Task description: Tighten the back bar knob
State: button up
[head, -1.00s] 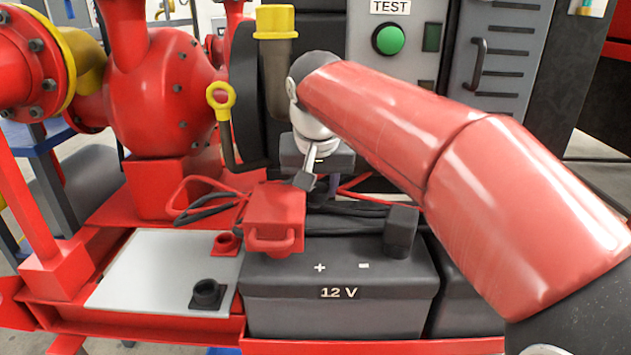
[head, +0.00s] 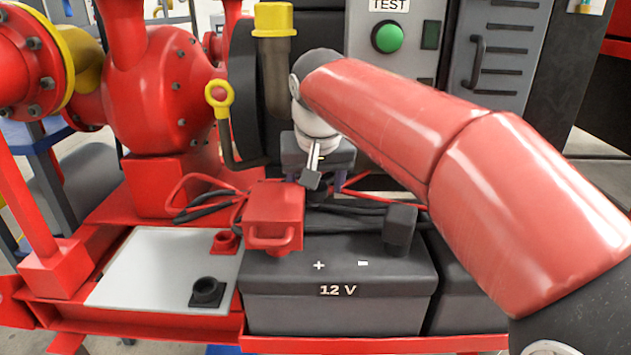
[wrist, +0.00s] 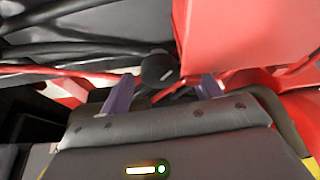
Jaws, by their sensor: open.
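A dark round knob (wrist: 158,68), which looks like the back bar knob, shows in the wrist view. It lies between my two purple fingertips in the picture, a little beyond them. My gripper (wrist: 166,82) is open with a finger on each side, and I see no contact. In the head view my gripper (head: 326,182) hangs behind the 12 V battery (head: 340,305), pointing down among dark cables. The knob is hidden there behind my gripper and the parts in front.
A red terminal cover (head: 273,217) and a black terminal cover (head: 400,228) sit on the battery top. A yellow-ringed dipstick (head: 221,97) and red pump (head: 160,95) stand to the left. A control panel with a green button (head: 388,38) is behind. Cables crowd the gripper.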

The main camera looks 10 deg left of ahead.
jog(key=shift+r, duration=0.1)
jog(key=p+v, duration=0.1)
jog(key=v, duration=0.6)
jog(key=shift+r, duration=0.3)
jog(key=shift+d, duration=0.1)
